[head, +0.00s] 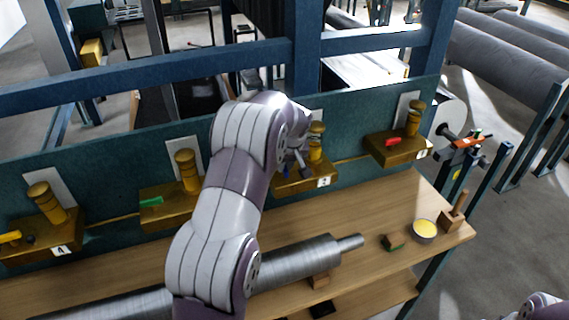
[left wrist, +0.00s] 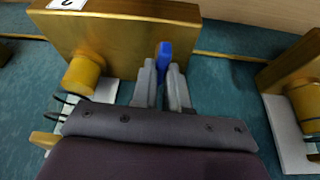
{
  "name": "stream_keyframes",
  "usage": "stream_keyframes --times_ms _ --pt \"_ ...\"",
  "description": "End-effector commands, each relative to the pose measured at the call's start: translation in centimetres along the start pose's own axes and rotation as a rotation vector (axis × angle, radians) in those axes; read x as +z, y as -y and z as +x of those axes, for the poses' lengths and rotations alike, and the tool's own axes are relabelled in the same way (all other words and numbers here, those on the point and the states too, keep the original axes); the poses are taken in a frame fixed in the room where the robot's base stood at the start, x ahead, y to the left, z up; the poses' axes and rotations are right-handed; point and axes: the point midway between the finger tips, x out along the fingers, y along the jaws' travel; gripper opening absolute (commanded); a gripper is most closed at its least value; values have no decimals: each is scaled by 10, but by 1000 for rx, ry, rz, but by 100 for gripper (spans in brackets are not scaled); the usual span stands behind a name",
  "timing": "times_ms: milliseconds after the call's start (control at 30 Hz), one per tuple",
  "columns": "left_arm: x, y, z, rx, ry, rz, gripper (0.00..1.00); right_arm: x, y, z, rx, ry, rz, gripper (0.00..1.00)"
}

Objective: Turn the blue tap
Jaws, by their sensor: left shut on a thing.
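The blue tap (left wrist: 164,50) is a small blue lever on a brass block (left wrist: 125,35) with a white number label, on a green panel. In the head view the block (head: 300,184) shows right of my left arm, and only a bit of blue shows beside the fingers. My left gripper (left wrist: 161,72) is shut on the blue tap, with a grey finger on each side of the lever. In the head view the left gripper (head: 297,160) is partly hidden by its own wrist. My right gripper is out of view; part of my right arm shows at the bottom right corner.
A grey roll (head: 300,263), a yellow-filled bowl (head: 424,231) and a wooden block with a peg (head: 453,220) are on the wooden bench (head: 395,205).

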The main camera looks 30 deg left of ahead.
Motion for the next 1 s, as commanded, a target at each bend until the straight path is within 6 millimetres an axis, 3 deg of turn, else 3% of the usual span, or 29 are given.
stream_keyframes --times_ms 33,67,133,500,833,1000 --pt "7 2 5 -10 19 2 0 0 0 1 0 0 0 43" --pt "7 2 5 -10 19 2 17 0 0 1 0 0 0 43" --pt "7 2 5 -9 18 2 39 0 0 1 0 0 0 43" --pt "2 0 -5 -2 5 1 39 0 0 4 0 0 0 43" --pt "3 -1 -88 -1 4 2 39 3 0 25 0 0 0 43" --pt "3 0 -119 -4 9 2 39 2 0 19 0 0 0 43"
